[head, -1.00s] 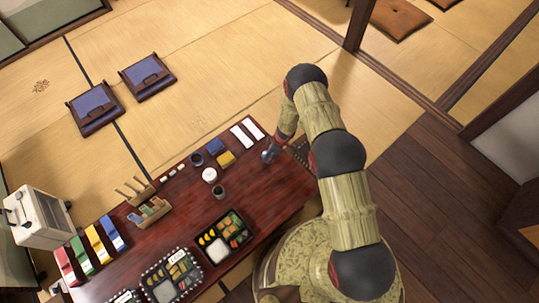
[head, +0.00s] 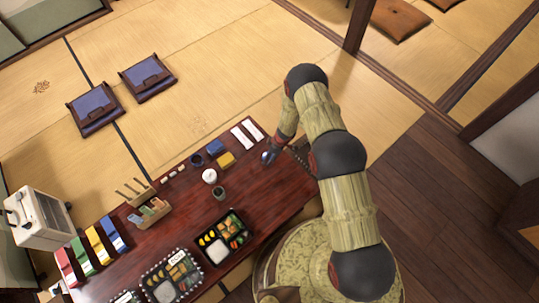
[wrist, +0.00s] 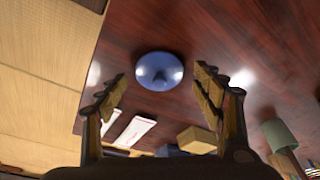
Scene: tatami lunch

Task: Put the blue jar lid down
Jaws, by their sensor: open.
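The blue jar lid (wrist: 160,71) lies on the dark red table (wrist: 240,35), round with a small knob in the middle. In the head view the lid (head: 268,156) is a small blue spot near the table's right end, beside my gripper (head: 278,151). In the wrist view my gripper (wrist: 157,97) has its two fingers spread wide on either side below the lid. The fingers are apart from it and nothing is between them.
A white round jar (head: 209,176) and a grey-green cup (head: 218,193) are farther left. Bare table surrounds the lid.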

